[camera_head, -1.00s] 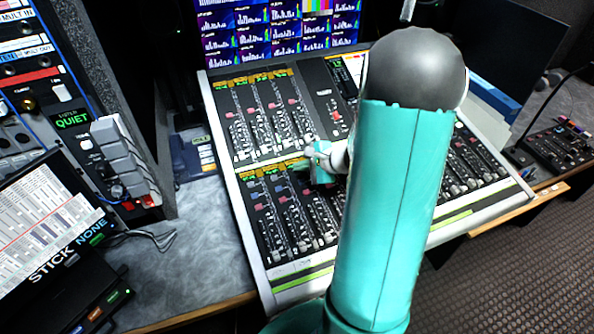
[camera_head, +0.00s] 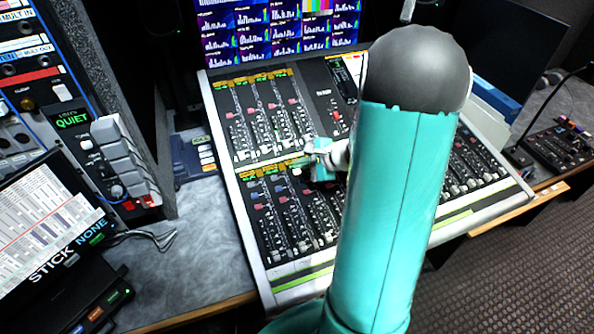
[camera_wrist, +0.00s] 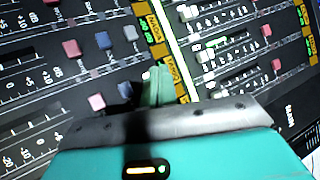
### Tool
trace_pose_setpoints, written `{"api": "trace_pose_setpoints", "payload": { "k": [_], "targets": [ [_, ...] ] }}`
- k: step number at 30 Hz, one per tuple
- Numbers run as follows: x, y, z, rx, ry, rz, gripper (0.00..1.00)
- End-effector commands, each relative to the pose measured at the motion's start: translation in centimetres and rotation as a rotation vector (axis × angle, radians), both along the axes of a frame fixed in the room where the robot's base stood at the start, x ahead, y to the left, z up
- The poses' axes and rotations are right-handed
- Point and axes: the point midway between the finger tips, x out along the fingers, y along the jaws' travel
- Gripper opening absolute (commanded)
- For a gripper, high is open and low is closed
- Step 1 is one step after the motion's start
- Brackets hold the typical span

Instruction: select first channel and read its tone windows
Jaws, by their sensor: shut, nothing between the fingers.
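The mixing console (camera_head: 235,190) has two banks of channel strips with faders, coloured caps and small orange-and-green displays. My gripper (camera_head: 308,162) is over the console near the gap between the upper and lower left banks. In the wrist view my gripper (camera_wrist: 154,82) has its fingers together and empty, close above a row of lit displays (camera_wrist: 152,32). I cannot tell whether they touch the panel. A monitor (camera_head: 270,28) behind the console shows several blue windows with white bar graphs and a colour-bar patch. My arm hides part of the console's right side.
A rack (camera_head: 30,70) at left carries a green QUIET display (camera_head: 73,121) and grey keys. A slanted screen (camera_head: 40,215) reading STICK NONE stands in front of it. A smaller control panel (camera_head: 560,145) lies at right.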

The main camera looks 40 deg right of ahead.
Motion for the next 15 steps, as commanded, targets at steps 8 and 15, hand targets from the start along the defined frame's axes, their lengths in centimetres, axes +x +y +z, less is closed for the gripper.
{"api": "trace_pose_setpoints", "payload": {
  "k": [8, 15],
  "targets": [
    [0.0, 0.0, 0.1, 0.000, 0.001, 0.000, 0.00],
    [-0.2, 0.0, 1.6, -0.002, -0.003, 0.001, 0.00]
  ]
}}
